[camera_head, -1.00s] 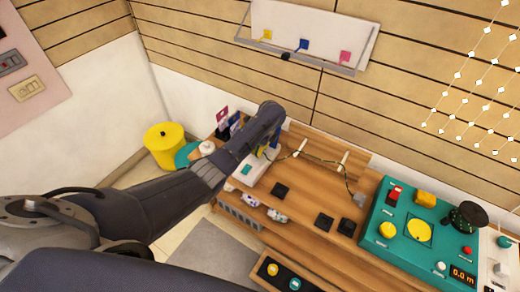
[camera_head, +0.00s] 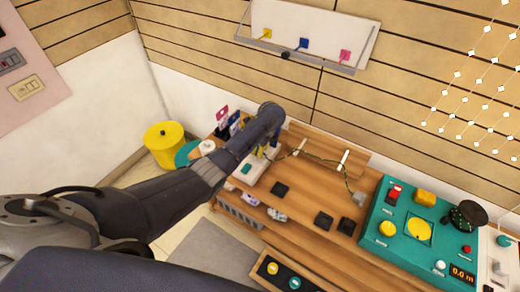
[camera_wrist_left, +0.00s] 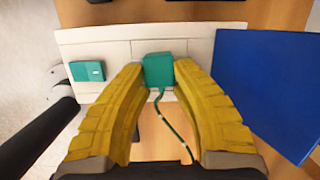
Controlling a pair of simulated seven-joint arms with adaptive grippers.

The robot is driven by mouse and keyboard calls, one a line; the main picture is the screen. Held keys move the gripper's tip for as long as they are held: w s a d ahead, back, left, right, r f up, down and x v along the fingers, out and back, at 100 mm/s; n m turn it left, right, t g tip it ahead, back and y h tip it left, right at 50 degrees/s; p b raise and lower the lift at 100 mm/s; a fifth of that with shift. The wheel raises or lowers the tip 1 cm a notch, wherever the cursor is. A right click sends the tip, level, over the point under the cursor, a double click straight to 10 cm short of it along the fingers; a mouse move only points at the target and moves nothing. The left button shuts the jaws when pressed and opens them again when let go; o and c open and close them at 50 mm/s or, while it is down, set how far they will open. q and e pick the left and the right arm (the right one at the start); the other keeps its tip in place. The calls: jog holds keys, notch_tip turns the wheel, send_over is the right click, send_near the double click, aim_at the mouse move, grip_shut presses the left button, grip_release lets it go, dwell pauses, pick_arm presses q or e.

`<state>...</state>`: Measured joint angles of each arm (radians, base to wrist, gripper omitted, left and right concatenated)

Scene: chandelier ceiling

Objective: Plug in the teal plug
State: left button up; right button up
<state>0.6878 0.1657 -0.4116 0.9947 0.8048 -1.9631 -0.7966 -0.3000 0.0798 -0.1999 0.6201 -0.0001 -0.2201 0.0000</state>
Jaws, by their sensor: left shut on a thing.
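In the left wrist view the teal plug (camera_wrist_left: 158,70) is between the two yellow fingertips of my left gripper (camera_wrist_left: 160,76), which is shut on it. A thin green cord runs from the plug toward the camera. The plug is over or against the middle of a white power strip (camera_wrist_left: 202,48); I cannot tell whether it is seated. A teal square (camera_wrist_left: 88,71) is on the strip to its left. In the head view the strip (camera_head: 246,178) shows partly behind my left arm, which hides the plug. My right gripper is not in view.
A blue panel (camera_wrist_left: 275,85) stands right of the fingers. The wooden bench (camera_head: 300,205) holds black blocks (camera_head: 280,189) and a teal control box (camera_head: 405,248) at right. A cord (camera_head: 318,159) runs along its back. A yellow bin (camera_head: 163,142) stands at left.

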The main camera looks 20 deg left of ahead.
pick_arm(q)
jog(key=shift+s+f, duration=0.1)
jog(key=shift+f, duration=0.25)
grip_shut()
jog(key=o, duration=1.2)
grip_release()
jog(key=shift+r, duration=0.1)
jog(key=shift+c, duration=1.1)
jog(key=shift+r, duration=0.1)
jog(key=shift+a+v, duration=0.3)
jog(key=shift+v, duration=1.1)
jog(key=shift+a+v, duration=0.3)
jog(key=shift+v, duration=1.15)
jog(key=shift+a+v, duration=0.3)
jog(key=shift+v, duration=1.1)
jog(key=shift+w+r, duration=0.25)
jog(key=shift+f, duration=0.1)
